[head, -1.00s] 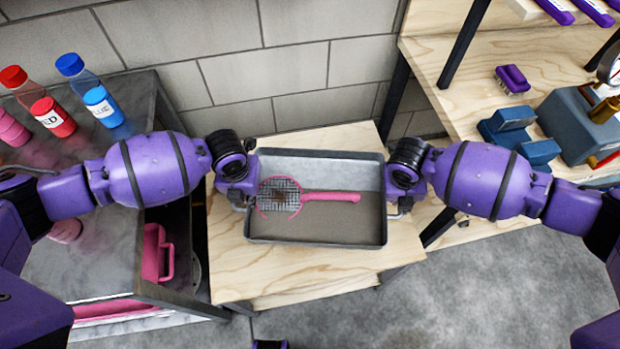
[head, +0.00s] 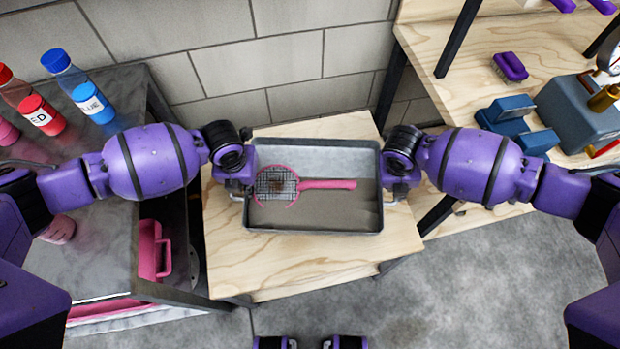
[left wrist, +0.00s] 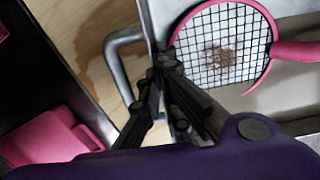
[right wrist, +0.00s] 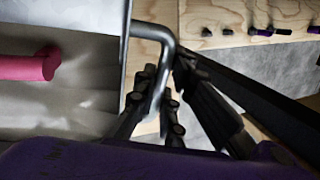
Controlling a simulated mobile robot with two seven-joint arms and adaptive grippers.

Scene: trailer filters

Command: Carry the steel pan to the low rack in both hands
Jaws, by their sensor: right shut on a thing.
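The steel pan (head: 318,220) is a grey rectangular tray with a wire handle at each short end. A pink-handled round mesh strainer (head: 327,184) lies in it. My left gripper (head: 240,180) is at the pan's left end; in the left wrist view its fingers (left wrist: 165,75) are by the left handle (left wrist: 112,62) and pan wall, and their closure is unclear. My right gripper (head: 397,180) is at the right end; in the right wrist view its fingers (right wrist: 160,75) are shut on the right handle (right wrist: 153,32). I cannot tell whether the pan touches the wooden stand below.
The wooden stand (head: 320,262) is under the pan. A grey metal cart (head: 105,255) on the left carries red (head: 40,115) and blue (head: 92,100) bottles. A wooden bench (head: 460,60) on the right holds a purple brush (head: 510,67) and blue blocks. Grey floor (head: 460,285) is open in front.

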